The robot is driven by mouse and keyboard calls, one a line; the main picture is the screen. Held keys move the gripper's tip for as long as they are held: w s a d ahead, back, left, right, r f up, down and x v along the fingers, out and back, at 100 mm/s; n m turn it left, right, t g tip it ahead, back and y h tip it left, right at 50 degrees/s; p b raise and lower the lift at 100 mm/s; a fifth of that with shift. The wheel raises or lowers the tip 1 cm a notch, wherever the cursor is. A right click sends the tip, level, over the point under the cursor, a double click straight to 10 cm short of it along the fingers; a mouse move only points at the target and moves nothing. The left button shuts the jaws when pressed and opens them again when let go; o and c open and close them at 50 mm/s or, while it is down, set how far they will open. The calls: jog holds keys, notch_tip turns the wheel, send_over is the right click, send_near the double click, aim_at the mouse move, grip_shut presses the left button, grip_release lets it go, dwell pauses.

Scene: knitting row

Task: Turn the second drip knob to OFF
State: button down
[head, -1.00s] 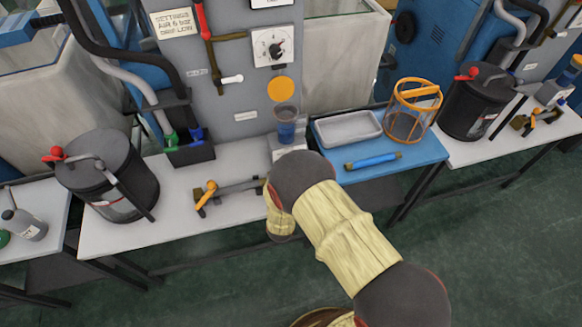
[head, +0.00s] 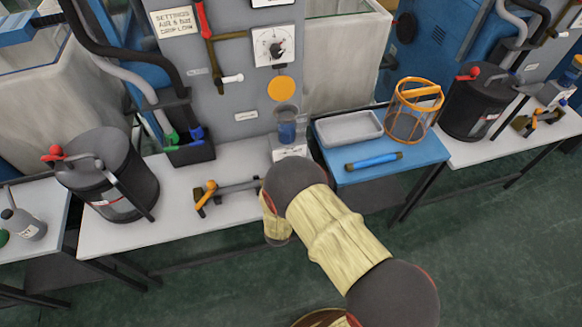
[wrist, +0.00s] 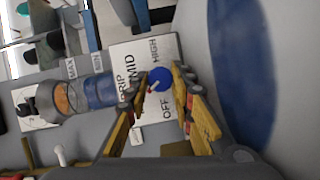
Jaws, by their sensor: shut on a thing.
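The drip knob (wrist: 160,80) is blue with a red and white pointer mark, on a white plate (wrist: 131,52) lettered DRIP, MID, HIGH and OFF in the wrist view. The pointer mark lies on the knob's lower left, between the DRIP/MID side and OFF as pictured. My gripper (wrist: 162,88) has its yellow fingers on both sides of the knob and is shut on it. In the head view my arm hides the gripper and knob; the white box (head: 290,152) under the blue cup (head: 287,125) is partly visible above it.
The cup (wrist: 100,90) is close left of the plate. A blue table (head: 420,160) with a grey tray (head: 349,128), a blue-bodied tool (head: 373,161) and an orange-rimmed basket (head: 410,110) stands to the right. A dark drum (head: 110,180) stands left. A dial (head: 274,46) is above.

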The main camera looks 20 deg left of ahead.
jog(key=c, duration=1.5)
grip_release()
jog(key=shift+c, duration=0.2)
jog(key=shift+s, duration=0.15)
jog(key=shift+s+d+r, duration=0.1)
jog(key=shift+s+d, duration=0.05)
jog(key=shift+s, duration=1.15)
jog(key=shift+s+d+r, duration=0.15)
jog(key=shift+s, duration=1.1)
jog(key=shift+s+d+r, duration=0.1)
jog(key=shift+s+d, duration=0.05)
jog(key=shift+s, duration=1.15)
